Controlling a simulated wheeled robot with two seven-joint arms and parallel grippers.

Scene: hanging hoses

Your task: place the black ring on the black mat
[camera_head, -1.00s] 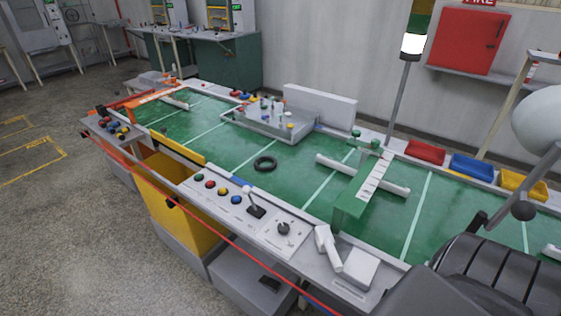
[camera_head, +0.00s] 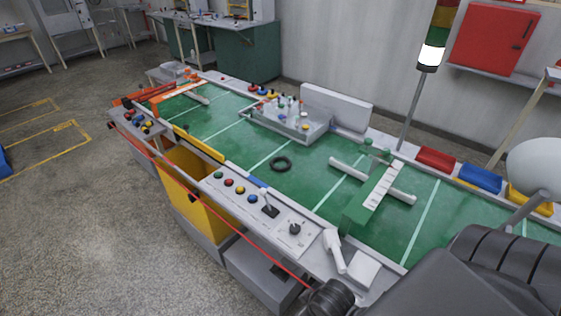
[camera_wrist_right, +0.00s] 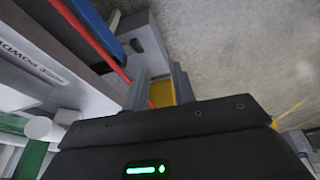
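The black ring (camera_head: 281,163) lies flat on the green table top (camera_head: 237,150) in the head view, left of the green bridge-like fixture (camera_head: 374,196) and in front of the grey tray. I cannot make out a black mat in either view. My right gripper (camera_wrist_right: 160,82) shows in the right wrist view as two grey fingers standing apart with nothing held between them; yellow shows beyond the gap. It is away from the ring, over the near side of the table. My left gripper is not in view.
A grey tray with bottles (camera_head: 290,122) stands behind the ring. A panel with coloured buttons and a joystick (camera_head: 255,205) runs along the near edge, above a yellow bin (camera_head: 190,185). Red, blue and yellow bins line the right back edge. Green surface around the ring is clear.

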